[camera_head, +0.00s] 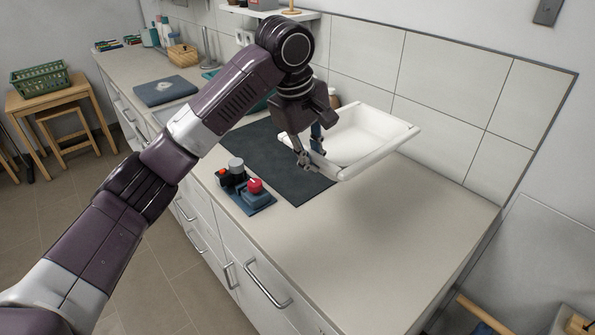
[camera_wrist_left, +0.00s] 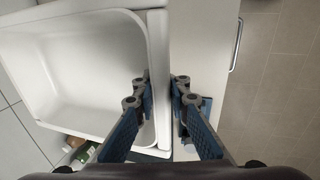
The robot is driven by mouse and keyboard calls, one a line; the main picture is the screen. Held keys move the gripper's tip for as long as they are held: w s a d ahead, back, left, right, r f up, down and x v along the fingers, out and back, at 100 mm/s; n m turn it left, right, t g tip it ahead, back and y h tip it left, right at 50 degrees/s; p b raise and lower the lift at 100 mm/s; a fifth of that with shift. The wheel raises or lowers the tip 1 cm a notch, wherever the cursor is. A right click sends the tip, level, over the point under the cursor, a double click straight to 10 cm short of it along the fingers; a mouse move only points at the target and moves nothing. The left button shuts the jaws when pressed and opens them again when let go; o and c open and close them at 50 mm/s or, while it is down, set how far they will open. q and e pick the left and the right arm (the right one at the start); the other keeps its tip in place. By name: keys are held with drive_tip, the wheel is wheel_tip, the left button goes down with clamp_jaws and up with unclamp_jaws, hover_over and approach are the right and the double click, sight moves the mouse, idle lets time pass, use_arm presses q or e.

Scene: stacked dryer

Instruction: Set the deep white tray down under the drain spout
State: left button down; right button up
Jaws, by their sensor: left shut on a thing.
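The deep white tray (camera_head: 362,136) is held above the counter by its near rim, and a shadow lies on the counter below it. My left gripper (camera_head: 312,158) is shut on that rim. In the left wrist view the tray (camera_wrist_left: 88,75) fills the left side, empty, with one finger inside its wall and one outside; the left gripper (camera_wrist_left: 165,95) shows there too. My right gripper is in neither view. I cannot make out a drain spout.
A dark mat (camera_head: 265,155) lies on the counter (camera_head: 345,235) left of the tray. A blue block with a red knob (camera_head: 255,187) sits near the front edge. A tiled wall (camera_head: 440,75) stands close behind. The counter's right end is clear.

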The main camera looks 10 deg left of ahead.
use_arm(q)
drive_tip(key=p, duration=0.1)
hover_over(313, 232)
drive_tip(key=s, duration=0.1)
wheel_tip(313, 232, down, 8)
drive_tip(key=f, duration=0.4)
drive_tip(key=shift+w+a+f+p, duration=0.1)
drive_tip(key=shift+a+f+p, duration=0.1)
drive_tip(key=shift+a+p, duration=0.2)
drive_tip(key=shift+f, duration=1.2)
wheel_tip(313, 232, down, 3)
drive_tip(key=shift+f+p, duration=0.2)
drive_tip(key=shift+p, duration=0.15)
drive_tip(key=shift+f, duration=0.15)
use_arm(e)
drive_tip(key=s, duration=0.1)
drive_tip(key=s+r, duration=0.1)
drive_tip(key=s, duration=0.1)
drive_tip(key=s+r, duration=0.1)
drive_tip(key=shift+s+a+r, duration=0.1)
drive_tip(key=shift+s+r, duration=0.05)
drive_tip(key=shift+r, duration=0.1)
use_arm(q)
drive_tip(key=c, duration=1.9)
unclamp_jaws()
drive_tip(key=shift+f, duration=0.1)
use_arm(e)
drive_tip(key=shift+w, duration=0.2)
